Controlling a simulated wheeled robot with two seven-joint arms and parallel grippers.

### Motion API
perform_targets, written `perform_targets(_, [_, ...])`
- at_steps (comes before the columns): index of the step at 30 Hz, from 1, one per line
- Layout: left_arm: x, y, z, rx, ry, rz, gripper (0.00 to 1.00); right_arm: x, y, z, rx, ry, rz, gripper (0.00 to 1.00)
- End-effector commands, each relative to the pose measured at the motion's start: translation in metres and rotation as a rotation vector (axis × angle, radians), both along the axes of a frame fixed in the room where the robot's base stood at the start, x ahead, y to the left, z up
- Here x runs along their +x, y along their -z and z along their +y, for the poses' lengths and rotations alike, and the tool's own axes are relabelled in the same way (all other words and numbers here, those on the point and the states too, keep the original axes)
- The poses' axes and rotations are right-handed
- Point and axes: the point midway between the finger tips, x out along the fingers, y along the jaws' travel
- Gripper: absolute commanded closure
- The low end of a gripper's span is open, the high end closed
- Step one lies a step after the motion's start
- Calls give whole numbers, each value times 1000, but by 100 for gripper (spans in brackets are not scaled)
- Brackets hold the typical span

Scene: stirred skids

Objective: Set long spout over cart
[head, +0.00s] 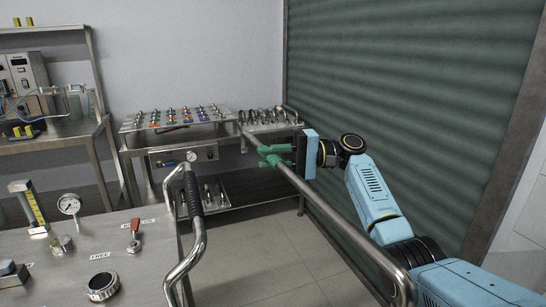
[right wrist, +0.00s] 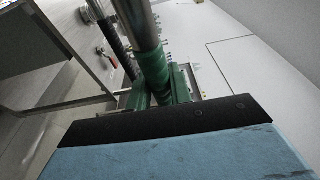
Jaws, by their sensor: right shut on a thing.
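A long straight metal pipe, which looks like the long spout (head: 335,216), runs diagonally from the back bench down to the lower right, where it bends. My right gripper (head: 275,155) has its green fingers shut around this pipe near its far end. In the right wrist view the pipe (right wrist: 139,25) passes between the green fingers (right wrist: 160,90). A steel-topped unit (head: 75,265), possibly the cart, stands at the lower left with a gauge, a red-handled valve and labels. The pipe lies to the right of it. My left gripper is not in view.
A bent pipe with a black sleeve (head: 193,194) rises at the unit's right edge. A back bench (head: 128,124) holds rows of coloured fittings. A steel rack (head: 102,117) stands at left. A green shutter (head: 400,80) closes the right. Floor (head: 262,250) between looks clear.

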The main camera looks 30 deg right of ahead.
Motion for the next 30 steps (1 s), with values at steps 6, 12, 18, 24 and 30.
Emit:
perform_targets(6, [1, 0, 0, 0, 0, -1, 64, -3, 6, 1, -9, -16, 10, 65])
perform_targets(12, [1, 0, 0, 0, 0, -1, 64, -2, 4, 1, -7, -12, 6, 57])
perform_targets(18, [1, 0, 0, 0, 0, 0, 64, -3, 3, -3, -7, -9, 5, 57])
perform_targets(24, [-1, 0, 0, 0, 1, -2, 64, -11, 2, -32, -7, -5, 6, 57])
perform_targets(30, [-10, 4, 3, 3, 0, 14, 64, -24, 2, -77, -6, -6, 7, 57])
